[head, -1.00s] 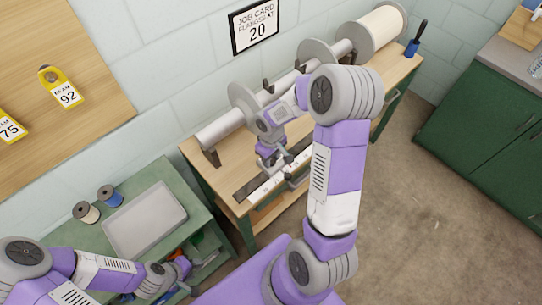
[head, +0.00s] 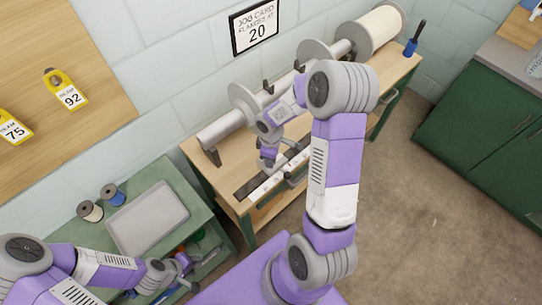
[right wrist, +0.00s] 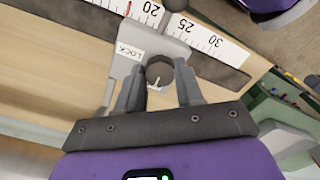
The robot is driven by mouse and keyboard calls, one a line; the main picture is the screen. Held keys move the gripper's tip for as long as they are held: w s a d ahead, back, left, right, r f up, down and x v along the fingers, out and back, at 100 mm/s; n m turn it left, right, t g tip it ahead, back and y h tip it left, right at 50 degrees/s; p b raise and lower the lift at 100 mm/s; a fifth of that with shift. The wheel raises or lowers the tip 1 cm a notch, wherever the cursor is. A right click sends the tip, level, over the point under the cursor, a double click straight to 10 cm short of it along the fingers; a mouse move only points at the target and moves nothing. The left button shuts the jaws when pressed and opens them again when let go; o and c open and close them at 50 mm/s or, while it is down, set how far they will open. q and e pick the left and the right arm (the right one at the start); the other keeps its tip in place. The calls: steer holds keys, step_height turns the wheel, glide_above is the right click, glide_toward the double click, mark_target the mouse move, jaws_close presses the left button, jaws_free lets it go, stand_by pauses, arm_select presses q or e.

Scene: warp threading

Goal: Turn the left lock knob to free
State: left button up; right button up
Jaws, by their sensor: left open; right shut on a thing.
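The dark lock knob (right wrist: 159,72) sits on a grey bracket (right wrist: 124,78) in the right wrist view, beside a white tag reading LOCK (right wrist: 130,51). My right gripper (right wrist: 159,82) is shut on this knob, one finger on each side. In the head view my right gripper (head: 267,163) is over the left part of the ruled rail (head: 262,187), and the knob itself is too small to tell there. In the right wrist view the ruled rail (right wrist: 205,39) shows marks 20, 25 and 30. My left gripper (head: 183,265) is open and empty, low at the left.
A roller with grey flanges (head: 241,98) runs along the bench behind the rail. A grey tray (head: 150,216) and two spools (head: 90,211) stand on the green cabinet at left. A job card (head: 254,27) reading 20 hangs on the wall. Floor at right is clear.

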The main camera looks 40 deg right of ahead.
stand_by(0.3)
steer(key=o, duration=1)
steer(key=shift+o, duration=0.2)
steer(key=shift+r, duration=0.1)
step_height(320, 180, up, 8)
steer(key=shift+f+p, duration=0.25)
steer(key=shift+p, duration=0.6)
